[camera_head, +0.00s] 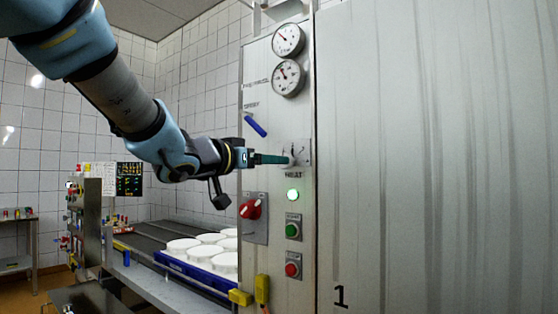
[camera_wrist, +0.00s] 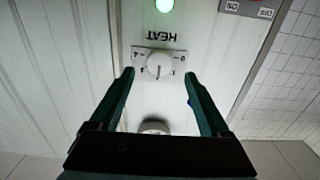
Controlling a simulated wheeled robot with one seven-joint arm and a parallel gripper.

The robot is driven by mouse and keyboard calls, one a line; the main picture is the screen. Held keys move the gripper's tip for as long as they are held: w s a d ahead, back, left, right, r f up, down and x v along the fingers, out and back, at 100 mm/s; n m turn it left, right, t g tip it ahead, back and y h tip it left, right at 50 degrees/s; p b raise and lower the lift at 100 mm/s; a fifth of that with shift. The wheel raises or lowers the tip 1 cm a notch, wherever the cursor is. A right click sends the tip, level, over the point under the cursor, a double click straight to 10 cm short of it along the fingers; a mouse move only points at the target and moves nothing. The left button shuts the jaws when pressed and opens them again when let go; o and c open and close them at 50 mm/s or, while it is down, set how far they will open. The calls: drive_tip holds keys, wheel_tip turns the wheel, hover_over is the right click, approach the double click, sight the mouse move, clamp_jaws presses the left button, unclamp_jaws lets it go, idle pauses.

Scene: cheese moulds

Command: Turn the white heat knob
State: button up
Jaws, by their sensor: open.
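The white heat knob (camera_wrist: 159,65) sits on a pale scale plate (camera_wrist: 142,60) with the word HEAT, upside down in the wrist view. The knob is round with a dark pointer line.
Two gauges (camera_head: 287,58) and a blue lever (camera_head: 255,125) are above on the steel panel. A lit green lamp (camera_head: 293,195), a red switch (camera_head: 250,209), a green button (camera_head: 292,230) and a red button (camera_head: 292,270) are below. White moulds (camera_head: 184,245) fill a blue tray (camera_head: 170,262) at lower left.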

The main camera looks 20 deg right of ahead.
sight(292, 160)
drive_tip(key=p+x, duration=0.1)
drive_tip(key=x, duration=0.4)
drive_tip(key=shift+w+d, duration=0.1)
drive_tip(key=shift+d, duration=0.2)
drive_tip(key=shift+c, duration=0.3)
